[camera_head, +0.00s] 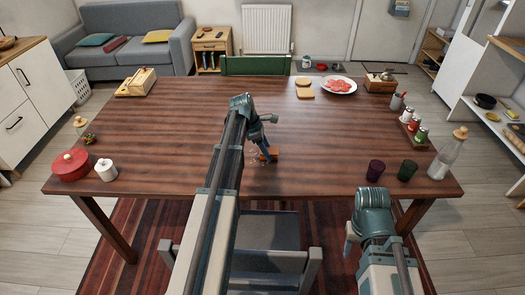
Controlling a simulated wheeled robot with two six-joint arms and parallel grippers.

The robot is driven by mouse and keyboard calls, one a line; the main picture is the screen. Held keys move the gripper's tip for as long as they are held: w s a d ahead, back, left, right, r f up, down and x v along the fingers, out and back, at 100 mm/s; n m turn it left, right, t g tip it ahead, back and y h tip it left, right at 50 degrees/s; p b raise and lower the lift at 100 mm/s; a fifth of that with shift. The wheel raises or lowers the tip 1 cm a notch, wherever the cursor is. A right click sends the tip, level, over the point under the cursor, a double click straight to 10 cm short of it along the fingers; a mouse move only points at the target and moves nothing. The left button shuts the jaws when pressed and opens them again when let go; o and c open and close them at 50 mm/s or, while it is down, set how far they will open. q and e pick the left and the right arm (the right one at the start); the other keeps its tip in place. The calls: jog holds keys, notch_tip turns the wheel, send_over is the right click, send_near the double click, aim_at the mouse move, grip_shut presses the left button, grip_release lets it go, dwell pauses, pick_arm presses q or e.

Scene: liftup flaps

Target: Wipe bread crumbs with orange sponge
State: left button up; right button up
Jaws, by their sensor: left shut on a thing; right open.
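The orange sponge (272,152) is on the wooden table (170,135), near the middle. My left gripper (264,153) reaches down to it and is shut on it; the fingers partly hide the sponge. Bread crumbs are too small to make out for sure; a few small pale specks seem to show beside the sponge. My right gripper (350,240) is open and empty, low in front of the table's front edge at the right.
Two bread slices (304,88) and a plate of sliced meat (338,85) lie at the back. Dark cups (375,170), a glass bottle (447,155) and shakers stand right. A red pot (71,165) and white jar (106,170) stand left. A chair (265,240) is in front.

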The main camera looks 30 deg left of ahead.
aim_at(260, 158)
pick_arm(q)
jog(key=shift+s, duration=0.15)
jog(key=shift+s+d, duration=0.35)
jog(key=shift+s, duration=0.35)
jog(key=shift+a, duration=0.15)
jog(key=shift+s+a, duration=0.4)
jog(key=shift+a, duration=0.4)
jog(key=shift+s+a, duration=0.35)
jog(key=shift+a, duration=0.45)
jog(key=shift+s+a+f, duration=0.1)
jog(key=shift+s+a, duration=0.3)
jog(key=shift+a, duration=0.45)
jog(key=shift+s+a, duration=0.4)
jog(key=shift+a, duration=0.4)
jog(key=shift+s+a, duration=0.4)
jog(key=shift+a, duration=0.45)
jog(key=shift+s+a, duration=0.4)
jog(key=shift+a, duration=0.45)
